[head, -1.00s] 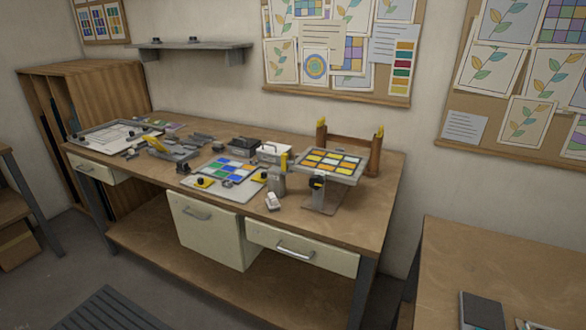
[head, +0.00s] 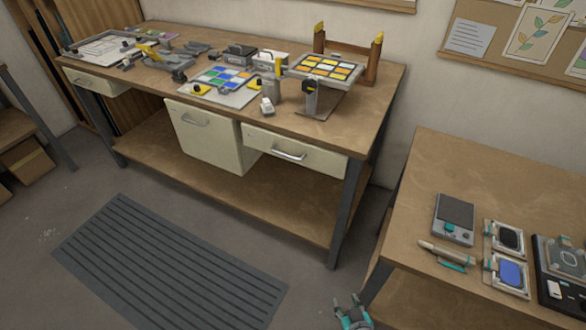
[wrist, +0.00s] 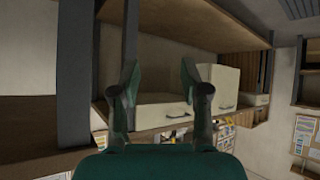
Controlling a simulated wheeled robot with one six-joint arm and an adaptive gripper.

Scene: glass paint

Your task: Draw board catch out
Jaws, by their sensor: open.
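On the long workbench, a tilted board (head: 325,68) of yellow and orange panes sits on a stand, with a dark knob (head: 309,87) on the post at its front. Left of it, a flat board (head: 217,87) of blue, green and white panes has yellow-and-black clamps (head: 200,89) at its edges. I cannot tell which small part is the board catch. My gripper (head: 352,314) shows at the bottom edge, low in front of the benches and far from both boards. In the wrist view it is open and empty (wrist: 160,78), facing the bench drawers, with the picture turned over.
A second table (head: 440,165) at right carries a grey device (head: 454,219), a teal-ended tool (head: 446,254) and small framed pads (head: 508,240). A ribbed mat (head: 165,262) lies on the floor. Drawers (head: 290,150) hang under the workbench top.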

